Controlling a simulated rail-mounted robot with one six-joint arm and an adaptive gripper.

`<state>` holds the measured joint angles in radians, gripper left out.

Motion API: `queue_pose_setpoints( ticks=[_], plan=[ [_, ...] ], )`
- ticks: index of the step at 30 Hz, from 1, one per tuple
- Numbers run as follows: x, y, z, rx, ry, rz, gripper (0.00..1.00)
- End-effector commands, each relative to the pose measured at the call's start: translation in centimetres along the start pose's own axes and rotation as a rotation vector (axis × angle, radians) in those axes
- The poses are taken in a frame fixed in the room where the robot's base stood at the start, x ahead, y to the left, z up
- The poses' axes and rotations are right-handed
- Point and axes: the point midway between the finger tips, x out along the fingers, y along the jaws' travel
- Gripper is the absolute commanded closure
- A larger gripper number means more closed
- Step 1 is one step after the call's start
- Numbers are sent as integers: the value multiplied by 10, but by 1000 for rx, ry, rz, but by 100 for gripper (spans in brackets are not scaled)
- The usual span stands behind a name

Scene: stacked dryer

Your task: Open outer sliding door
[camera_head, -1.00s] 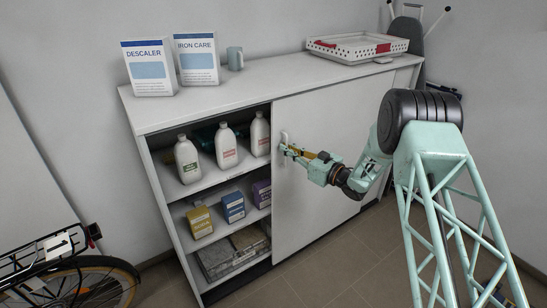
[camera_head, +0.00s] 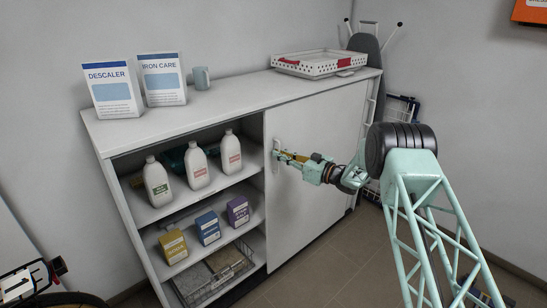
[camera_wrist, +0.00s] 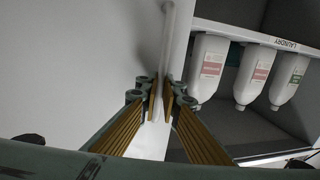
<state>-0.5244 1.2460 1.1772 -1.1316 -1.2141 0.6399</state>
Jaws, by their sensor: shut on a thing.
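The white cabinet (camera_head: 190,116) stands against the wall. Its outer sliding door (camera_head: 315,160) is a plain white panel covering the right part of the front; the left part is open. A slim vertical handle (camera_head: 276,146) sits near the door's left edge. My gripper (camera_head: 281,156) reaches in from the right and is shut on this handle. In the wrist view, the gold-padded fingers (camera_wrist: 161,98) close around the pale handle bar (camera_wrist: 167,45), with the door panel (camera_wrist: 70,60) to the left. The fingers hide part of the handle.
White bottles (camera_head: 196,167) stand on the upper shelf and small boxes (camera_head: 207,228) below, close behind the door's left edge. Descaler and iron care boxes (camera_head: 163,80), a mug (camera_head: 201,78) and a white basket (camera_head: 318,64) are on top.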

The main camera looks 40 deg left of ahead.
Motion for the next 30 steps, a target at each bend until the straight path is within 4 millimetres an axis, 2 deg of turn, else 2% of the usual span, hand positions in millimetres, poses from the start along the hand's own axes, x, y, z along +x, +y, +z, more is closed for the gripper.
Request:
queue_pose_setpoints(
  ticks=[8, 9, 10, 23, 30],
  plan=[
    [1, 0, -1, -1, 1, 0, 100],
    [1, 0, -1, -1, 1, 0, 91],
    [1, 0, -1, -1, 1, 0, 89],
    [-2, 0, -1, 0, 1, 0, 89],
    [-19, 0, -1, 0, 1, 1, 89]
  ],
)
